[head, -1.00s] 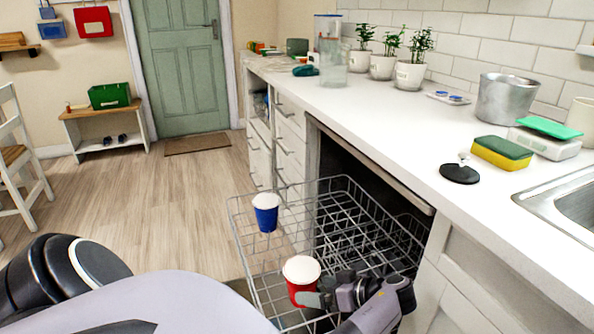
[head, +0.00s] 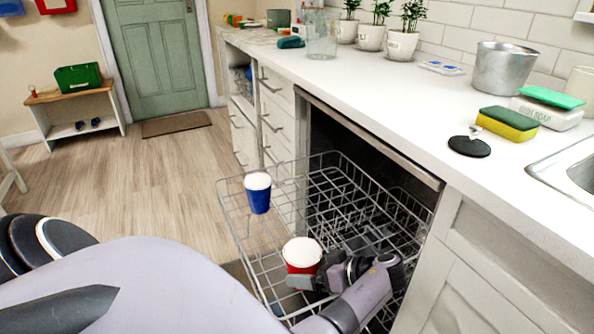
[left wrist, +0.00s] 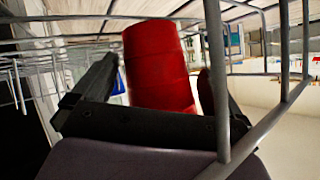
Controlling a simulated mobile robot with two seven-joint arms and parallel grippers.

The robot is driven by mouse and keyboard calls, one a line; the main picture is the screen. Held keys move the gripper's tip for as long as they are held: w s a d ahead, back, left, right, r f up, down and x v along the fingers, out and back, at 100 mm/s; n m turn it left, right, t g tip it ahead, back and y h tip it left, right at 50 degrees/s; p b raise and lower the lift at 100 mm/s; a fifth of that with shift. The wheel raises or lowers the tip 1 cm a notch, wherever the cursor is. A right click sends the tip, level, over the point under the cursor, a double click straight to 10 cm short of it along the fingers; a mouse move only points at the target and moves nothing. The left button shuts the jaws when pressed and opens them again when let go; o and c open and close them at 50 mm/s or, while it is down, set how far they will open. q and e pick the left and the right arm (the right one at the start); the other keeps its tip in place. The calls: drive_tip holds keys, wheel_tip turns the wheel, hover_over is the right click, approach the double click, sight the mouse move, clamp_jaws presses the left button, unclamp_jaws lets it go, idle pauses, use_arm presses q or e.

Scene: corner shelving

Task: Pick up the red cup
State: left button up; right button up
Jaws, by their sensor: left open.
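The red cup (head: 301,258), with a white top, stands in the pulled-out wire dishwasher rack (head: 232,205). My left gripper (head: 314,274) is at the cup's right side in the head view, with one finger across the front of its lower part. In the left wrist view the red cup (left wrist: 158,68) lies between the two open fingers of my left gripper (left wrist: 157,82), with a gap visible at the left finger. Rack wires cross in front of that view. The cup's base is hidden. My right gripper is not in view.
A blue cup (head: 258,192) stands in the rack farther back on the left. The white counter (head: 400,110) runs along the right, holding a metal pot (head: 503,69), a sponge (head: 508,124) and a black disc (head: 469,147). Open wood floor (head: 150,190) lies left of the rack.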

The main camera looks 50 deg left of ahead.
sight(311, 241)
use_arm(q)
drive_tip(key=shift+a+f, duration=0.1)
drive_tip(key=shift+a, duration=0.05)
drive_tip(key=c, duration=1.1)
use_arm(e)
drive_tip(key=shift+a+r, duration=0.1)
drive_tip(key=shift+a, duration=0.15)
use_arm(q)
drive_tip(key=shift+r+p, duration=0.5)
drive_tip(key=shift+r, duration=0.7)
drive_tip(key=shift+r+p, duration=1.15)
drive_tip(key=shift+r, duration=2.7)
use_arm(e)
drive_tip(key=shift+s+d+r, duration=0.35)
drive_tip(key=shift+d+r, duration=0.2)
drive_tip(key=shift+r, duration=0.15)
